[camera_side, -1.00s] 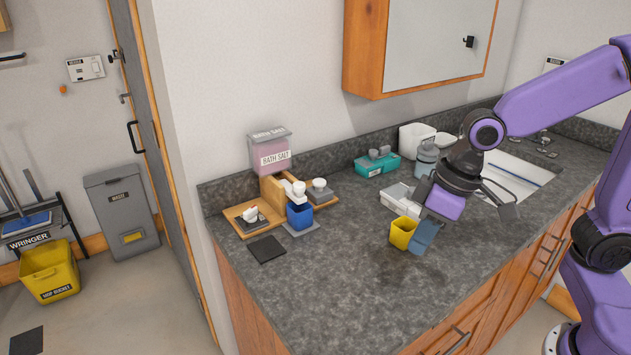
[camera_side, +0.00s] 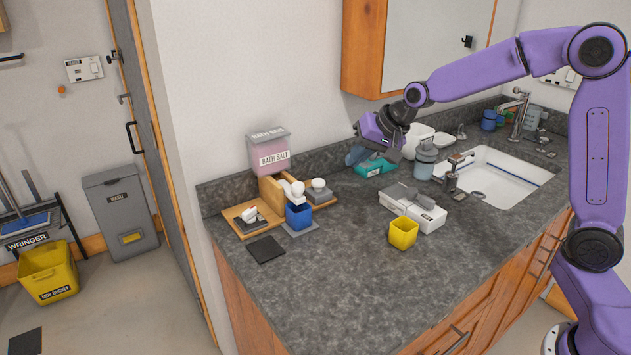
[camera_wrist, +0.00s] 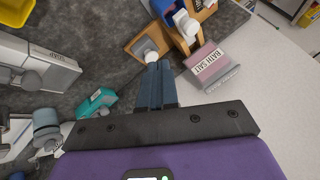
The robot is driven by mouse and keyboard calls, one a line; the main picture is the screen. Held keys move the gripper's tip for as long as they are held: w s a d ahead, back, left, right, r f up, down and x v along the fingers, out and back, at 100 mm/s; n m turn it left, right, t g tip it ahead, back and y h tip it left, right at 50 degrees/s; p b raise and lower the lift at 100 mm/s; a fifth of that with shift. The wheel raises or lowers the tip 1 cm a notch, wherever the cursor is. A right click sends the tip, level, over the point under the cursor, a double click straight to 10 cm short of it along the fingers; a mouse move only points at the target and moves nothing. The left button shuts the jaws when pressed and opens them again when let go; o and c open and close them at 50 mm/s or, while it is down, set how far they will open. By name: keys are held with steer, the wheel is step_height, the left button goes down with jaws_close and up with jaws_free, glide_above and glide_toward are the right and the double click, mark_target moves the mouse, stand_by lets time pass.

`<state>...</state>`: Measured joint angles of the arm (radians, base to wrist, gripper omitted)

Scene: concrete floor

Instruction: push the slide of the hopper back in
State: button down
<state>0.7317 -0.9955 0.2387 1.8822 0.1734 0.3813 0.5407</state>
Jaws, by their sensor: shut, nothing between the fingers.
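The hopper (camera_side: 270,155) is a pink, grey-lidded box marked BATH SALT on a wooden stand at the counter's back left; it also shows in the wrist view (camera_wrist: 208,63). A white knobbed part (camera_side: 298,189), seemingly its slide, juts out in front, above a blue cup (camera_side: 299,214). How far the slide is out cannot be told. My gripper (camera_side: 354,155) is shut and empty, raised to the right of the hopper and apart from it. In the wrist view its fingers (camera_wrist: 157,85) point toward the hopper's stand.
A second white knob (camera_side: 319,184) stands on the wooden tray's right part. A teal box (camera_side: 375,166) lies below my gripper. A white box (camera_side: 412,209), yellow cup (camera_side: 403,233) and sink (camera_side: 500,175) are to the right. The front left counter is mostly clear.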

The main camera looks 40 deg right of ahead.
glide_toward(290, 186)
steer(key=shift+s+d+f, duration=0.1)
steer(key=shift+s+f, duration=0.5)
steer(key=shift+f, duration=0.2)
steer(key=shift+s+d+f, duration=0.1)
steer(key=shift+s+f, duration=0.45)
steer(key=shift+f, duration=0.3)
steer(key=shift+w, duration=0.1)
steer(key=shift+w+a, duration=0.1)
steer(key=shift+w, duration=3.15)
